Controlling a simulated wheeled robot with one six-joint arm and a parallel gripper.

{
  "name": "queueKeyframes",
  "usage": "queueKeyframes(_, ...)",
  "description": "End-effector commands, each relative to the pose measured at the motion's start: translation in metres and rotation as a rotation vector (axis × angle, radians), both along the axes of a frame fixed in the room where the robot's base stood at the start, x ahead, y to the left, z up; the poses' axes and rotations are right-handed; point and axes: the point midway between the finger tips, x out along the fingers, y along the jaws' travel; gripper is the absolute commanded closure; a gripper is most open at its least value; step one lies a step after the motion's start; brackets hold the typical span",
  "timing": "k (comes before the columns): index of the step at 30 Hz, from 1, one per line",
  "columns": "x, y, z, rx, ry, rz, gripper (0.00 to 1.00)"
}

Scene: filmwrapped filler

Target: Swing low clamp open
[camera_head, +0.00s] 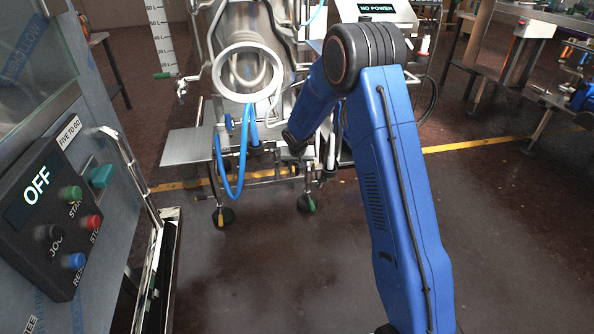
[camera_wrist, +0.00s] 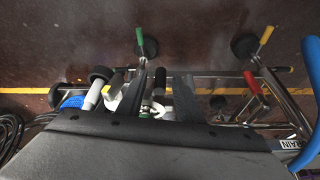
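My gripper (camera_head: 293,140) is at the lower front of the steel filler machine (camera_head: 228,50), partly hidden by my blue arm. In the wrist view my gripper (camera_wrist: 160,82) has its two dark fingers apart. A black handle (camera_wrist: 159,78) shows between the fingers, with pale metal and a small green part close to it; this may be the low clamp, but I cannot tell for sure. I see no finger closed on it. White cylindrical parts (camera_wrist: 95,93) lie just left of the fingers. The gripper body hides what lies below.
A red-handled valve (camera_wrist: 251,83) and a blue hose (camera_wrist: 310,60) are right of the fingers. The machine's feet (camera_head: 223,216) stand on the dark floor. A control panel (camera_head: 45,215) reading OFF is at left. A NO POWER box (camera_head: 376,10) is behind my arm. Floor at front centre is clear.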

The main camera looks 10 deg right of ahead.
Motion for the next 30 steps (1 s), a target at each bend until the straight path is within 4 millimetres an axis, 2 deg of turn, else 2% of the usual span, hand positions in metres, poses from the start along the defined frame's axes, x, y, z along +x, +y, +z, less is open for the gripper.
queueKeyframes(4,0.0026,-0.0006,-0.0066,0.000,0.000,0.000,0.67)
queueKeyframes(13,0.0032,-0.0006,-0.0076,0.000,0.000,0.000,0.67)
queueKeyframes(17,0.0031,-0.0005,-0.0077,0.000,0.000,0.000,0.98)
queueKeyframes(30,0.0026,0.0023,-0.0077,0.000,0.000,-0.029,1.00)
